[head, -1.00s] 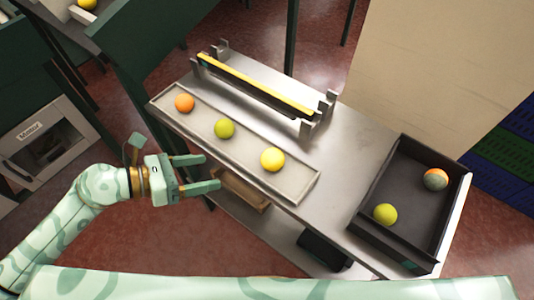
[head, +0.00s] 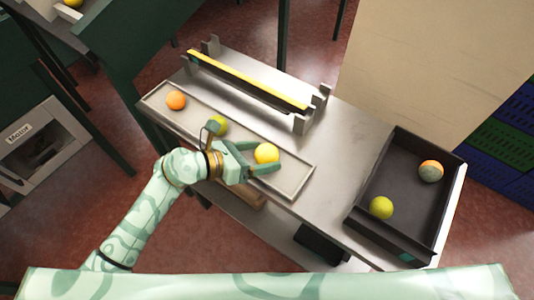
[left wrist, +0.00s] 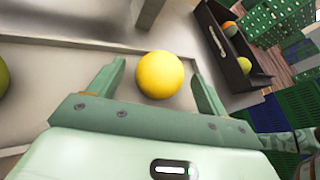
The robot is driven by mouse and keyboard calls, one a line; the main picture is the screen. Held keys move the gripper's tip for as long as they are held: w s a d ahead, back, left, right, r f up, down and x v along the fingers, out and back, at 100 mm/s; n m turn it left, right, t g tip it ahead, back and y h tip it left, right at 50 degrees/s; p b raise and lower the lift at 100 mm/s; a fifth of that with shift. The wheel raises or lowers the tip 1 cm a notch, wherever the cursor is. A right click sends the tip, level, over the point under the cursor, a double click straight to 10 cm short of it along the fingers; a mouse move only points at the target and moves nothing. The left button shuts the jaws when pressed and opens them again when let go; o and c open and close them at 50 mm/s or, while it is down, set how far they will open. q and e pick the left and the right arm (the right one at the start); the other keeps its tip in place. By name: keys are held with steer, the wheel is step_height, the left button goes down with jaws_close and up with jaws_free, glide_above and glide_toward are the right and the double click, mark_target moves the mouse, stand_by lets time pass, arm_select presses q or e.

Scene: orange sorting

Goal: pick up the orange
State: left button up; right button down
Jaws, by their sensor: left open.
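An orange fruit (head: 176,100) lies at the left end of the shallow grey tray (head: 290,190). A green fruit (head: 219,125) lies in the tray's middle, partly hidden by my left wrist. A yellow fruit (head: 266,153) lies near the tray's right end. My left gripper (head: 279,157) is open over the tray, its fingers on either side of the yellow fruit. In the left wrist view the yellow fruit (left wrist: 160,75) sits between the two spread fingers (left wrist: 153,85), with gaps at both sides. My right gripper is not seen.
A dark bin (head: 365,205) at the table's right holds a yellow-green fruit (head: 381,208) and an orange-and-grey fruit (head: 431,171). A raised rack with a yellow bar (head: 245,78) stands behind the tray. Bare metal table (head: 340,150) lies between tray and bin.

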arm_select(q)
steer(key=c, duration=1.1)
